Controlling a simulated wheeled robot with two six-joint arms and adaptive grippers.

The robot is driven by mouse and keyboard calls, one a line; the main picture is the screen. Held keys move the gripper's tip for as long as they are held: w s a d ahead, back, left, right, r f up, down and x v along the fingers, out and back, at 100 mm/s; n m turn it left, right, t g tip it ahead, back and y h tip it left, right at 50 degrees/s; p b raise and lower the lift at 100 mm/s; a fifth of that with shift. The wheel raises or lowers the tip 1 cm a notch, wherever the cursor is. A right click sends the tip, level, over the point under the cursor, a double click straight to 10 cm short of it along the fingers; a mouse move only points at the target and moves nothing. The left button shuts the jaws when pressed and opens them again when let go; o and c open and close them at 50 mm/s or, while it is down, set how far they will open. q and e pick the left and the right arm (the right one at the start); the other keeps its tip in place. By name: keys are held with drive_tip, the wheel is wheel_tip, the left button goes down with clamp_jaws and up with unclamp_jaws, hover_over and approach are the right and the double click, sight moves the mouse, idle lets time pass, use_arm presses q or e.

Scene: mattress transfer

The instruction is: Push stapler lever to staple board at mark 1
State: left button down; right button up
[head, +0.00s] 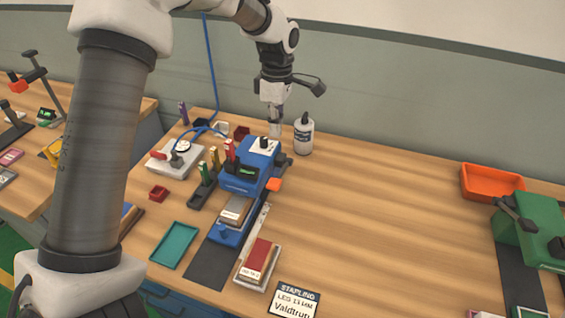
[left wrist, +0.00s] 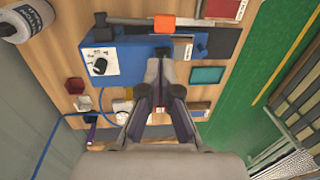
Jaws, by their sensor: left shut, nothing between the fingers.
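The blue stapler (head: 247,168) stands on the bench, left of centre in the head view. Its orange lever tip (head: 274,184) sticks out at its right side. In the left wrist view the stapler (left wrist: 125,52) lies beyond my fingers, with the orange tip (left wrist: 164,24) farther up. A board (head: 235,210) lies at the stapler's front; its mark cannot be read. My left gripper (head: 275,130) is shut and empty, pointing down behind the stapler, apart from the lever. It also shows in the left wrist view (left wrist: 160,64). My right gripper is not in view.
A white bottle (head: 304,137) stands right of my left gripper. A red-topped stack (head: 258,259), teal tray (head: 173,245) and stapling card (head: 294,300) lie in front. An orange tray (head: 490,183) and green machine (head: 528,232) are at right. The bench between is clear.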

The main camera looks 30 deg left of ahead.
use_arm(q)
drive_tip(key=s, duration=0.1)
drive_tip(key=p, duration=0.4)
approach(272, 185)
drive_tip(key=f, duration=0.4)
drive_tip(key=w+f, duration=0.1)
drive_tip(key=f, duration=0.1)
drive_tip(key=shift+a+f, duration=0.25)
drive_tip(key=shift+f, duration=0.1)
drive_tip(key=shift+s+f, duration=0.15)
drive_tip(key=shift+f, duration=0.15)
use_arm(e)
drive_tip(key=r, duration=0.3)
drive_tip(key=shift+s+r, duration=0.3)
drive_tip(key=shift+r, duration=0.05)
use_arm(q)
drive_tip(key=f, duration=0.1)
drive_tip(key=s+f, duration=0.1)
drive_tip(key=f, duration=0.3)
drive_tip(key=shift+s+d+f, duration=0.25)
drive_tip(key=shift+s, duration=0.2)
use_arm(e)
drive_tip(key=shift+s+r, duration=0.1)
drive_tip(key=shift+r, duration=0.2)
